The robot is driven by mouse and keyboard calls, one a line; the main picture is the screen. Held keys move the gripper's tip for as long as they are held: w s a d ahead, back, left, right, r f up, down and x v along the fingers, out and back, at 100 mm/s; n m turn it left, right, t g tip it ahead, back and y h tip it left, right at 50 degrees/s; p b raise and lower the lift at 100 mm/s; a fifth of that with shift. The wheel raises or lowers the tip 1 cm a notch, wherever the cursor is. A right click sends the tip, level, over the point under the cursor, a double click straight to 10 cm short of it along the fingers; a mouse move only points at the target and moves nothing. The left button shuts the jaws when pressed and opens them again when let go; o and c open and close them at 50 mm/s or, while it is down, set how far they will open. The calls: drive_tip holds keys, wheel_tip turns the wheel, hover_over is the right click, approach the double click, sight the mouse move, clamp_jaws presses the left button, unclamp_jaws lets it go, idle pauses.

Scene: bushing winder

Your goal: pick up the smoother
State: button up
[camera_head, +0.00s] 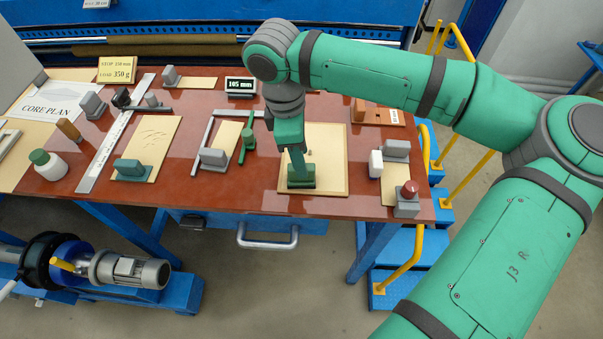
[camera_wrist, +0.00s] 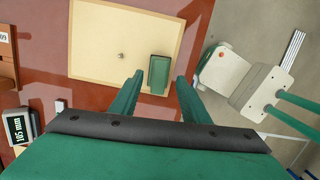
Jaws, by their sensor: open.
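A dark green block (camera_head: 302,182), taken as the smoother, sits on a tan board with a pale rim (camera_head: 342,160) near the table's front edge. My gripper (camera_head: 298,166) points down at this block from above. In the wrist view the block (camera_wrist: 160,66) lies near the board's edge, and my gripper (camera_wrist: 160,82) has its two fingertips apart, on either side of it in the picture. I cannot tell how far above the block the fingertips are. The gripper is open and holds nothing.
Another green block (camera_head: 131,167) lies on a tan sheet at left. A white block (camera_head: 376,164) and a red-topped grey block (camera_head: 407,199) stand to the right. A 105 mm display (camera_head: 241,86) stands behind.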

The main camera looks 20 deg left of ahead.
drive_tip(key=shift+w+d+f, duration=0.1)
drive_tip(key=shift+f, duration=2.45)
clamp_jaws()
